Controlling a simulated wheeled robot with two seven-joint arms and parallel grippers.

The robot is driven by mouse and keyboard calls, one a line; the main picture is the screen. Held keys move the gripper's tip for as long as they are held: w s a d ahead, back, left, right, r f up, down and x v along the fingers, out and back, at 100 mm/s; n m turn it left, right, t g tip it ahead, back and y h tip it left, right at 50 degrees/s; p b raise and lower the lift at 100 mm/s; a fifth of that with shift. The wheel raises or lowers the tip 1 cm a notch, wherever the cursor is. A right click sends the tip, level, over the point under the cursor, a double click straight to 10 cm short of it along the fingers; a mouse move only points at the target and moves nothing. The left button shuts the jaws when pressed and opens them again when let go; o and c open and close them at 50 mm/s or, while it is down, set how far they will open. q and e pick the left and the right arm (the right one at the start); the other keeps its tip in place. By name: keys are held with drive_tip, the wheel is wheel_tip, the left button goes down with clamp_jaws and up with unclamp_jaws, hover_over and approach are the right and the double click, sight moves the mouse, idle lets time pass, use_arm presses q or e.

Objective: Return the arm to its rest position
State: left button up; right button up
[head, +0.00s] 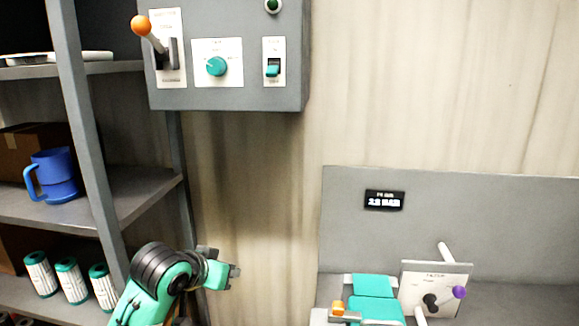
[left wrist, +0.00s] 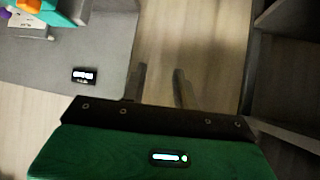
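My left arm comes in at the bottom of the head view, in green and black. Its gripper (head: 222,268) is in the air in front of the wooden wall, between the shelf rack and the grey bench unit. In the left wrist view my left gripper (left wrist: 158,85) shows two dark fingers apart, with nothing between them. My right gripper is in neither view.
A grey control box (head: 227,98) with an orange-knobbed lever hangs above. The shelf rack (head: 88,130) at the left holds a blue mug (head: 55,175) and several canisters (head: 70,281). At the right is a bench unit (head: 480,225) with teal parts and a purple-knobbed lever (head: 458,292).

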use_arm(q)
drive_tip(key=s+a+f+n+g+y, duration=0.1)
drive_tip(key=s+a+f, duration=0.1)
drive_tip(key=s+f, duration=0.7)
drive_tip(key=s+a+f+g+y, duration=0.1)
drive_tip(key=s+a+f+g, duration=0.1)
drive_tip(key=s+f, duration=0.65)
drive_tip(key=s+a+f+n+g+y, duration=0.1)
drive_tip(key=s+a+f+g, duration=0.15)
drive_tip(key=s+f, duration=0.45)
drive_tip(key=s+a+f+g+y, duration=0.1)
drive_tip(key=s+a+f, duration=0.25)
drive_tip(key=s, duration=0.75)
wheel_tip(320, 180, down, 32)
drive_tip(key=d, duration=0.1)
drive_tip(key=s+a+f+g, duration=0.2)
drive_tip(key=s+a+f, duration=0.1)
drive_tip(key=s+f, duration=1.5)
drive_tip(key=shift+s+f, duration=0.4)
drive_tip(key=shift+s, duration=0.05)
